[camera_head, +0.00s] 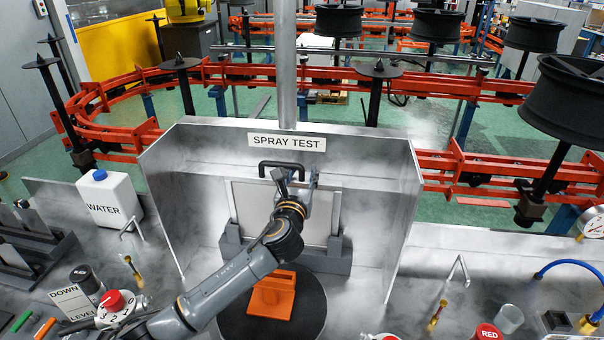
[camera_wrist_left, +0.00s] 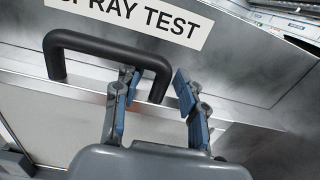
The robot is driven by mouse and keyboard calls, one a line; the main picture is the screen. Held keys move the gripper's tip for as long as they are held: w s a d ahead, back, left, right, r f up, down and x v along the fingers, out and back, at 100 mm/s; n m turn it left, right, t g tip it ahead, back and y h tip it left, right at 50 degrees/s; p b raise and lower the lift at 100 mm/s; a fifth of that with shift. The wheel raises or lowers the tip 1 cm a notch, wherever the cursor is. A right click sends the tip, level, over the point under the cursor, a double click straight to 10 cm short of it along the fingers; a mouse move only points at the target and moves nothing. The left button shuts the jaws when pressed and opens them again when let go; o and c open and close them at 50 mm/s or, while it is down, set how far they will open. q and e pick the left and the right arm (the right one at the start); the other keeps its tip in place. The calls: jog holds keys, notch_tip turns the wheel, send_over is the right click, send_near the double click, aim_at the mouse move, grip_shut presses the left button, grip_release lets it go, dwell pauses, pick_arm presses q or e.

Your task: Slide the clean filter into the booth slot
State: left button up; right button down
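A pale flat filter panel (camera_head: 240,205) with a light frame stands upright inside the metal spray booth (camera_head: 400,200). Its lower corners sit at the dark grey slot holder (camera_head: 338,258); how deep it sits cannot be told. A black bar handle (camera_head: 268,166) is at its top, below the SPRAY TEST label; it also shows in the wrist view (camera_wrist_left: 95,42). My left gripper (camera_head: 293,178) is at the handle's right end, its blue-padded fingers (camera_wrist_left: 155,88) apart on either side of the handle's right leg. Contact cannot be told. My right gripper is out of view.
An orange block (camera_head: 272,295) sits on a dark round turntable (camera_head: 312,305) before the holder. A water jug (camera_head: 108,205) stands left of the booth, a clear cup (camera_head: 509,318) at right. Red conveyor rails (camera_head: 480,165) with black wheels run behind. The booth walls flank my arm.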

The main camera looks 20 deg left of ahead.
pick_arm(q)
jog(key=shift+f, duration=0.15)
jog(key=shift+s, duration=0.1)
jog(key=v, duration=1.2)
